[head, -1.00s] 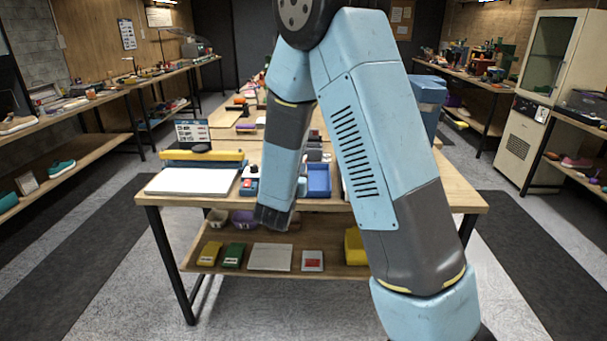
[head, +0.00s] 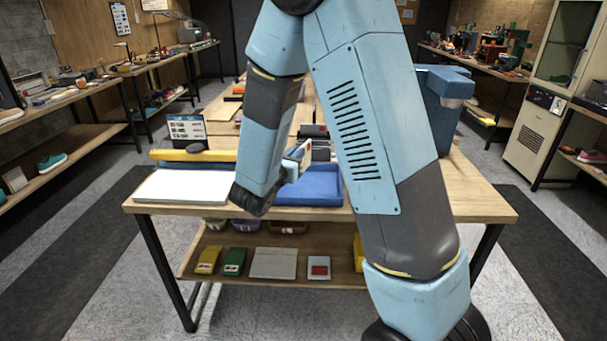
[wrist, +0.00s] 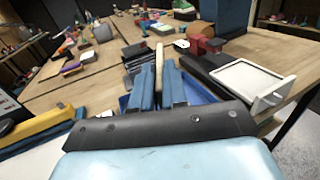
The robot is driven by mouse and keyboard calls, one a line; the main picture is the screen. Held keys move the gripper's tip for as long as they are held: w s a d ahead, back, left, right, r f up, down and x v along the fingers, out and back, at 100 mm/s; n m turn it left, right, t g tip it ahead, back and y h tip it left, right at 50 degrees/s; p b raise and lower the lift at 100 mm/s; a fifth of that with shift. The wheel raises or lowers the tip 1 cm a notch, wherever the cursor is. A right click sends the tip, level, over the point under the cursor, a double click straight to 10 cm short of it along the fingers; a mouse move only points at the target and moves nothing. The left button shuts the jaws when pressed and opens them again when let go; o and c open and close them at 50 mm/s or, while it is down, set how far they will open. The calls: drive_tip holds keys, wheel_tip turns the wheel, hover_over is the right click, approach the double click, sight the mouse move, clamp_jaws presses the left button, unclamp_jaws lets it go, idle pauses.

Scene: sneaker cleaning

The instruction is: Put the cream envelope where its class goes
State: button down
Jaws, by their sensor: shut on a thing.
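My gripper (wrist: 158,82) shows two blue fingers in the wrist view. They are shut on the cream envelope (wrist: 159,62), which shows edge-on as a thin upright strip between them. In the head view a pale edge of the envelope (head: 301,155) shows beside my wrist, above the table; most of it is hidden. A blue tray (head: 310,194) lies on the table just to the right of my wrist in the head view. In the wrist view, parts of blue tray wall (wrist: 196,88) show beside and behind the fingers.
A small stand with a chart (head: 187,130) is at the table's left. In front are a yellow bar (head: 194,155) and a white board (head: 184,186). A white tray (wrist: 243,80) is right in the wrist view. Shoe-care items sit on the lower shelf (head: 215,240).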

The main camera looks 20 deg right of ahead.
sight(307, 159)
drive_tip(key=shift+w+d+f, duration=0.7)
drive_tip(key=shift+w+f, duration=0.65)
drive_tip(key=shift+f, duration=0.45)
drive_tip(key=shift+w+d+f, duration=0.75)
drive_tip(key=shift+w+f, duration=0.55)
drive_tip(key=shift+f, duration=0.5)
drive_tip(key=shift+w+d+f, duration=0.7)
drive_tip(key=shift+w+f, duration=0.65)
drive_tip(key=shift+f, duration=0.45)
drive_tip(key=shift+f, duration=0.1)
drive_tip(key=c, duration=1.1)
unclamp_jaws()
drive_tip(key=shift+c, duration=0.2)
